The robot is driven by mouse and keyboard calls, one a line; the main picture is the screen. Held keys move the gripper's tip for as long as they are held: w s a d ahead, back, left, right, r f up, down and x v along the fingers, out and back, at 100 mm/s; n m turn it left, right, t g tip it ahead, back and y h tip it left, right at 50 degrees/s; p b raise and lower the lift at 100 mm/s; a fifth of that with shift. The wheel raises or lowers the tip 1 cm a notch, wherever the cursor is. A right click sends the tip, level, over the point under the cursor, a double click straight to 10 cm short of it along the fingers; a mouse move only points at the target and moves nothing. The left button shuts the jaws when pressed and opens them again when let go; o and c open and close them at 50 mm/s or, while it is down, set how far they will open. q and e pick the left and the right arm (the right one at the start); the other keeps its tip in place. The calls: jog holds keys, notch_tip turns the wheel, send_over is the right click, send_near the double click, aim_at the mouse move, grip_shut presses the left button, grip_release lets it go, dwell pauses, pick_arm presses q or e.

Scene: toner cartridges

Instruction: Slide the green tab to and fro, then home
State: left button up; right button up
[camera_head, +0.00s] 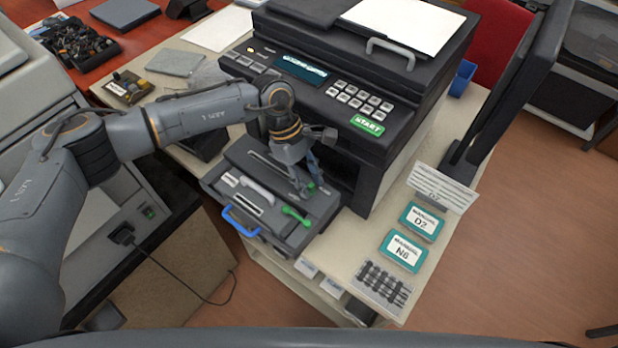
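A dark toner cartridge tray (325,212) stands pulled out from the front of the black printer (345,95). A green piece (296,216) lies on the tray's right part, and a second small bit of green (311,186) shows beside my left gripper's fingertips. I cannot tell which is the sliding tab. My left gripper (303,188) points down over the tray. Its fingers hide part of the tray, and whether they touch the green bit is unclear. Pale bars and a blue handle (240,222) are on the tray's left side. My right gripper is not in view.
A raised dark panel (510,85) stands right of the printer. A label card (441,188), manuals D2 (421,222) and N6 (403,250) lie on the table at right. A black cable (200,293) hangs at left. Open floor lies to the right.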

aim_at(278, 170)
pick_arm(q)
grip_shut()
jog(key=shift+w+a, duration=0.15)
jog(key=w+a+b, duration=0.2)
jog(key=b, duration=0.1)
jog(key=w+a+b, duration=0.2)
jog(key=a+b, duration=0.1)
jog(key=w+a+b, duration=0.2)
jog(key=a+b, duration=0.1)
jog(key=shift+w+a+f, duration=0.1)
jog(key=shift+a+f, duration=0.15)
jog(key=shift+f, duration=0.15)
jog(key=w+a+b, duration=0.2)
jog(key=a, duration=0.1)
jog(key=w+a+b, duration=0.1)
jog(key=shift+w+a+r, duration=0.2)
jog(key=shift+a+r, duration=0.1)
jog(key=shift+r, duration=0.05)
jog(key=shift+w+a, duration=0.15)
jog(key=shift+a, duration=0.15)
jog(key=shift+r, duration=0.15)
